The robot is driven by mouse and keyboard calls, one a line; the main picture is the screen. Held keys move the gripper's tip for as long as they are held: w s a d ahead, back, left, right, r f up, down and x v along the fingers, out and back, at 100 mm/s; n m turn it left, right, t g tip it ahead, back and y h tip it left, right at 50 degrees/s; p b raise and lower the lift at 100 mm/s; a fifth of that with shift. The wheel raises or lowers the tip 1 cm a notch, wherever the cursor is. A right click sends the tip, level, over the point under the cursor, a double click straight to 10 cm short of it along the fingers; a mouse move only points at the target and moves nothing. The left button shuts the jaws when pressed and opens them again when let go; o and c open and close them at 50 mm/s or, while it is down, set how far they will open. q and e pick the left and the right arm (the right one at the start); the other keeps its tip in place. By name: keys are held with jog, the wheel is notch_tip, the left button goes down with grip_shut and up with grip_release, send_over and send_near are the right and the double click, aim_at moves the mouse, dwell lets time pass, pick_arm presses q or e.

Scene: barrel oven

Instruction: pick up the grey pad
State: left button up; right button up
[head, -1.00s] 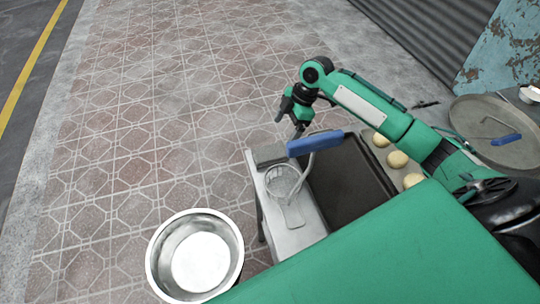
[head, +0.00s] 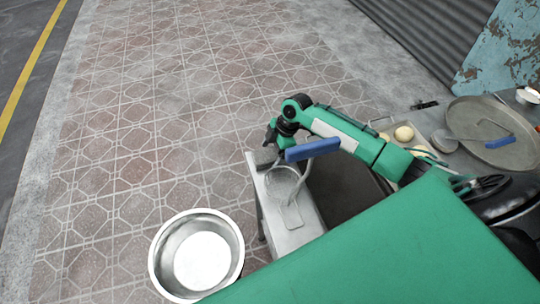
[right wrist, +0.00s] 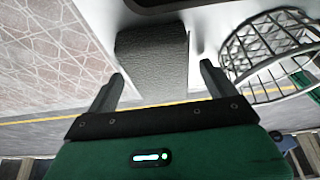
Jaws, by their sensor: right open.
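The grey pad (head: 264,157) lies at the far left corner of the light side table (head: 290,236) in the head view. In the right wrist view the grey pad (right wrist: 152,58) is a dark, textured block in the upper middle. My right gripper (head: 270,140) is open just above the pad, and its forearm hides part of the table. In the right wrist view the fingertips of this gripper (right wrist: 157,82) stand on either side of the pad's near end, with gaps visible. My left gripper is in no view.
A wire basket (head: 283,182) stands beside the pad; it also shows in the right wrist view (right wrist: 262,50). A blue-handled tool (head: 312,149) is close to my forearm. A steel bowl (head: 196,254), dough balls (head: 404,133) and a round pan (head: 495,135) are around.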

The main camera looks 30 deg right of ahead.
aim_at(272, 153)
jog(key=c, duration=1.1)
jog(key=shift+o, duration=0.2)
jog(key=shift+r, duration=0.1)
notch_tip(272, 153, up, 20)
jog(key=b, duration=0.2)
jog(key=shift+b, duration=0.35)
